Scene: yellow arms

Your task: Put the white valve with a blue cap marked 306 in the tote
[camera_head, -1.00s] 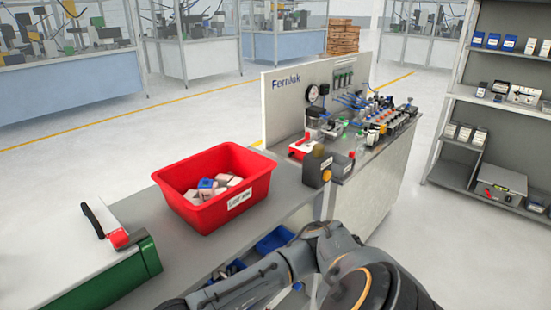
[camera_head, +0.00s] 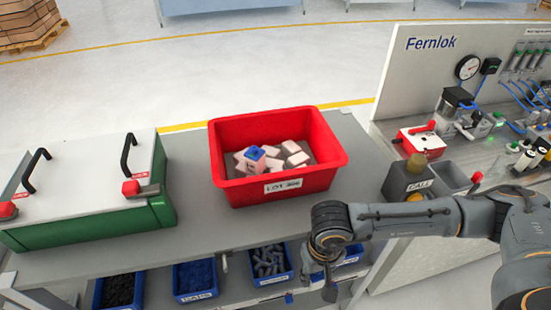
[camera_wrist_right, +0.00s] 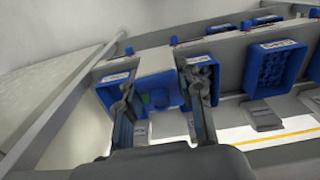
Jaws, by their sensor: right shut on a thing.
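The red tote (camera_head: 235,193) stands on the grey bench with a white label on its front. Several pale pinkish-white blocks lie in it, and one among them has a blue top (camera_head: 255,153); its marking is too small to read. My right gripper (camera_head: 329,285) points down at the bench's front edge, to the right of and nearer than the tote. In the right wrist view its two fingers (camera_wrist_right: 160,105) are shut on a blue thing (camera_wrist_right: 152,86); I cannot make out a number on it. My left gripper is not in view.
Blue bins (camera_head: 195,277) with dark, blue and grey parts sit on a shelf below the bench top. A green case (camera_head: 90,225) with a pale lid stands left of the tote. A grey box marked CALL (camera_head: 408,180) and the Fernlok panel (camera_head: 430,85) are at right.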

